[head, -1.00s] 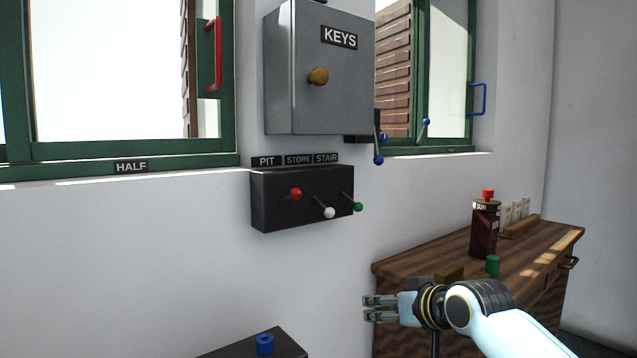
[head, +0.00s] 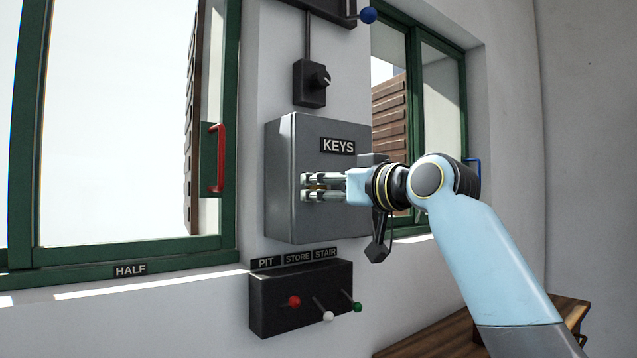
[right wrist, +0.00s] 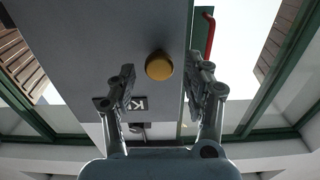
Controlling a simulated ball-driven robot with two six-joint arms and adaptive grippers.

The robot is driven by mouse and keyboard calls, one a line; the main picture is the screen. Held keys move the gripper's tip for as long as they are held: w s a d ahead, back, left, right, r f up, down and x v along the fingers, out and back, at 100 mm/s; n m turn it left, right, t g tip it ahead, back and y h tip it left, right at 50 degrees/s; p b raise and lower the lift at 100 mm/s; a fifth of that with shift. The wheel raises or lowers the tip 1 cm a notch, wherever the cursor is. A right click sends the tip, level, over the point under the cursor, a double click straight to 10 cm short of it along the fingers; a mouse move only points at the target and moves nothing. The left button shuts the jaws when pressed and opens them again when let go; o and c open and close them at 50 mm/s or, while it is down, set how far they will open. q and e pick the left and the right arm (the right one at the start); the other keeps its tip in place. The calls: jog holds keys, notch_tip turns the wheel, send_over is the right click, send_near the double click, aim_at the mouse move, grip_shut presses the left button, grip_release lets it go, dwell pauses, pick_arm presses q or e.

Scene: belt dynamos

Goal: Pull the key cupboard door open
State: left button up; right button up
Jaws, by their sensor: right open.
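The grey key cupboard (head: 283,215), labelled KEYS, hangs on the white wall with its door shut. Its round brass knob (right wrist: 159,66) shows whole in the right wrist view, ahead of and between the two fingertips. In the head view the knob (head: 318,188) is partly hidden by the fingers. The gripper also shows in the right wrist view (right wrist: 170,85). My left gripper is not in view.
Below the cupboard is a black box (head: 265,312) with red, white and green levers. A black rotary switch (head: 310,84) sits above it. Green-framed windows flank it, the left one with a red handle (head: 217,158). A wooden bench (head: 430,343) stands lower right.

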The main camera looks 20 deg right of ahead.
jog(key=shift+x, duration=1.25)
grip_shut()
